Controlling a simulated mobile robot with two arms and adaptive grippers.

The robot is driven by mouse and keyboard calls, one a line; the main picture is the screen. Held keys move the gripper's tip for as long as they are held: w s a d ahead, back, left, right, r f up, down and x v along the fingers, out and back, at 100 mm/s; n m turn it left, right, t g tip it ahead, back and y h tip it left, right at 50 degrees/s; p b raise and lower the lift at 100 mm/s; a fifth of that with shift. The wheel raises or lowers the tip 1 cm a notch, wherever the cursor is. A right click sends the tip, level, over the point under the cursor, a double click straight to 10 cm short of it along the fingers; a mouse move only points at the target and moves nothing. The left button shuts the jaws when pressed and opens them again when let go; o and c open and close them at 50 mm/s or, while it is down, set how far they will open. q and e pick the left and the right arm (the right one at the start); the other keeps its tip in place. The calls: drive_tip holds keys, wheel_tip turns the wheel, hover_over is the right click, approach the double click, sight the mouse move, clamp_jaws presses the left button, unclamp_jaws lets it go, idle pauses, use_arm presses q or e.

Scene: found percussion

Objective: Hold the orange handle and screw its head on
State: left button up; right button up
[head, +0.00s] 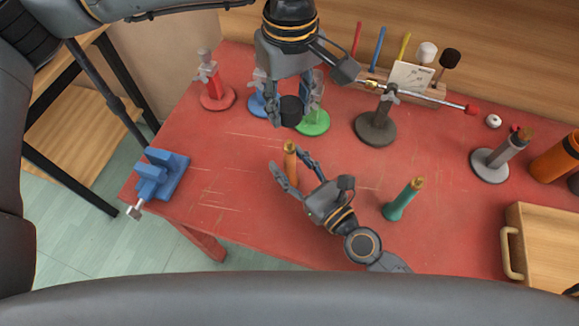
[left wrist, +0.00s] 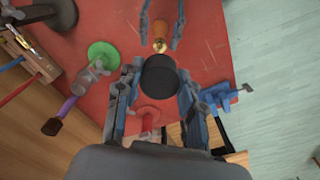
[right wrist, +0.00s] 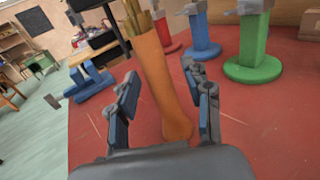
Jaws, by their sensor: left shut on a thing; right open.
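The orange handle (head: 290,157) stands on the red table with its brass-coloured end up; it also shows in the right wrist view (right wrist: 160,85) and the left wrist view (left wrist: 160,30). My right gripper (head: 296,168) is open, with one finger on each side of the handle; in the right wrist view both fingers look apart from it. My left gripper (head: 291,112) is shut on a black cylindrical head (head: 291,110), which also shows in the left wrist view (left wrist: 160,75). Whether the head touches the brass end is not clear.
A teal handle (head: 404,200) stands right of my right gripper. A green-based stand (head: 313,122) and a dark stand (head: 376,125) are behind. A blue vise (head: 160,175) sits at the left edge, a wooden drawer box (head: 540,245) at right. The front-left table is clear.

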drive_tip(key=shift+w+a, duration=0.2)
drive_tip(key=shift+w, duration=0.05)
clamp_jaws()
use_arm(q)
hover_over(292, 148)
drive_tip(key=shift+w+a+f, duration=0.15)
drive_tip(key=shift+f, duration=1.1)
drive_tip(key=shift+w+a+f, duration=0.1)
drive_tip(key=shift+w+f, duration=0.05)
drive_tip(key=shift+f, duration=1.1)
drive_tip(key=shift+s+d+f, duration=0.15)
drive_tip(key=shift+f, duration=0.3)
drive_tip(key=shift+s+d+f, duration=0.1)
drive_tip(key=shift+s+f, duration=0.05)
drive_tip(key=shift+f, duration=0.25)
drive_tip(key=shift+f, duration=0.65)
